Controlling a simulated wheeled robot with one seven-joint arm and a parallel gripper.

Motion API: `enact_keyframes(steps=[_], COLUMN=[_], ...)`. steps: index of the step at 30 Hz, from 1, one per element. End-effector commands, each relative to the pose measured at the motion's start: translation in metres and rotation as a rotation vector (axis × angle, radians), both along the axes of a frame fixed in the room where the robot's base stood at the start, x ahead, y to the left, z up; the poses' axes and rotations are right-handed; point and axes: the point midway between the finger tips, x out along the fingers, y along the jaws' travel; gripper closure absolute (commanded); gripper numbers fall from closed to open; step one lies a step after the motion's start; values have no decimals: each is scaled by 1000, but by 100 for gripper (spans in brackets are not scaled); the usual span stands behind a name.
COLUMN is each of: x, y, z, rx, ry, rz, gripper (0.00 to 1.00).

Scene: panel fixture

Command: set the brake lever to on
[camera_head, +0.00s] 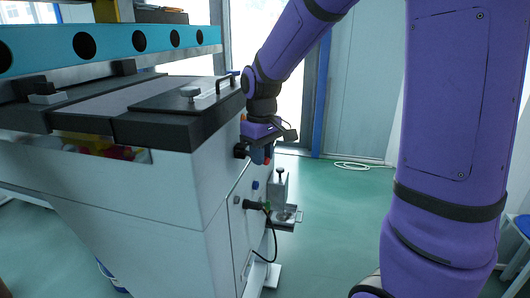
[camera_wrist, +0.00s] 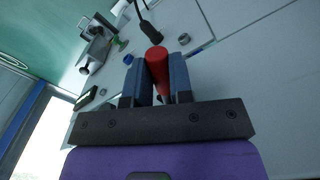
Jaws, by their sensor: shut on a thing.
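The brake lever (camera_wrist: 155,54) shows in the wrist view as a red, round-ended handle standing out from the white panel. My gripper (camera_wrist: 157,76) has its two blue fingers on either side of the red handle, shut on it. In the head view my gripper (camera_head: 261,154) is at the upper part of the white cabinet's side panel, and my wrist hides most of the lever there. The lever's pivot and any on or off marks cannot be made out.
The cabinet's dark worktop (camera_head: 140,105) stands to the left. Green floor is open to the right, with a coiled white cable (camera_head: 358,166) farther back.

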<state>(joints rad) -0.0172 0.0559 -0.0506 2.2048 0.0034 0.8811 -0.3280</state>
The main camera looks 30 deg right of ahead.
Motion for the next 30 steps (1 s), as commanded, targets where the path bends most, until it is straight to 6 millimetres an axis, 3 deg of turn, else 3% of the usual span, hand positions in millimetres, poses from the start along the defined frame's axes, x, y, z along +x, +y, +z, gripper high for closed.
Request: enact_keyframes(steps=[10,25,26,28,30], x=[-1,-1,-1,-1,-2], y=[8,10,10,9,9], z=[1,1,1,1,1], rx=[1,1,2,2,1], ry=[-2,-3,-3,-3,-2], rz=[-121,-139,-139,-139,-138], gripper=[100,100,75,58,53])
